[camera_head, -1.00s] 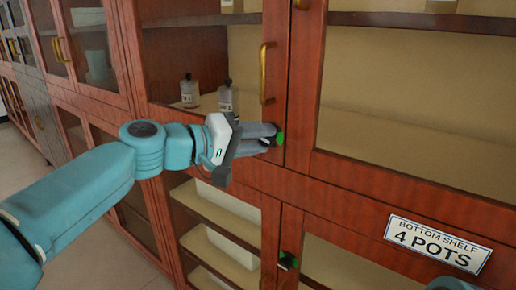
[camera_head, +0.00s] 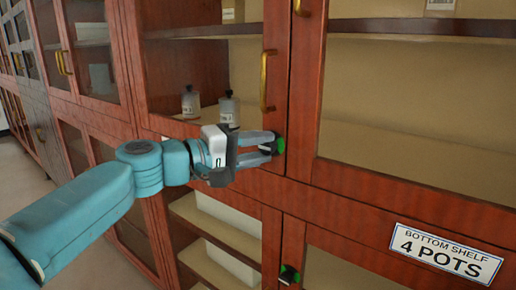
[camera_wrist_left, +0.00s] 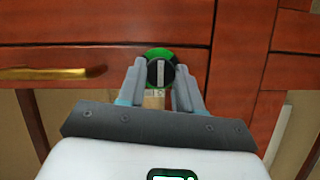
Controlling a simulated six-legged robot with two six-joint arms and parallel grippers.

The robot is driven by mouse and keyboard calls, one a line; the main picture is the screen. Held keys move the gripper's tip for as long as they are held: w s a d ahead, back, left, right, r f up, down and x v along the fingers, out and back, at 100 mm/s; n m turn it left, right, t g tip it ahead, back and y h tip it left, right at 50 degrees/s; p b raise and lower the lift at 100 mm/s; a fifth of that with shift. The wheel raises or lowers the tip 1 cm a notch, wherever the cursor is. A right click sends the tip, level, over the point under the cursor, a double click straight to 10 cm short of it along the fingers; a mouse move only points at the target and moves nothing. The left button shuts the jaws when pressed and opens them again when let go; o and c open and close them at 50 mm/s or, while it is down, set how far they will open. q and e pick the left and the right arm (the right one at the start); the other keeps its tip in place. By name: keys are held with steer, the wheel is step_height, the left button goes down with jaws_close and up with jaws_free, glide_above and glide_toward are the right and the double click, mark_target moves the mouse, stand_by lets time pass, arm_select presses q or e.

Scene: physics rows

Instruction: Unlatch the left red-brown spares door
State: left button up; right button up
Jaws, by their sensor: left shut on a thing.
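The left red-brown spares door (camera_head: 276,90) has a glass pane and a brass handle (camera_head: 263,80), and looks closed. Its latch is a round green piece (camera_head: 280,145) with a dark knob, below the handle near the door's lower right corner. In the left wrist view the latch (camera_wrist_left: 160,57) shows a green rim and a pale stripe on the dark knob. My left gripper (camera_head: 271,144) is shut on the knob; in the wrist view its fingers (camera_wrist_left: 160,78) lie on either side of it. My right gripper is not in view.
A sign (camera_head: 445,254) reading "BOTTOM SHELF 4 POTS" is at lower right. Two bottles (camera_head: 229,108) stand behind the glass. The brass handle (camera_wrist_left: 52,73) lies left of my fingers in the wrist view. Floor shows at far left.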

arm_select(q)
steer(key=o, duration=1)
steer(key=shift+o, duration=0.2)
steer(key=v, duration=1.6)
steer(key=shift+a+b, duration=0.15)
steer(key=shift+b, duration=0.3)
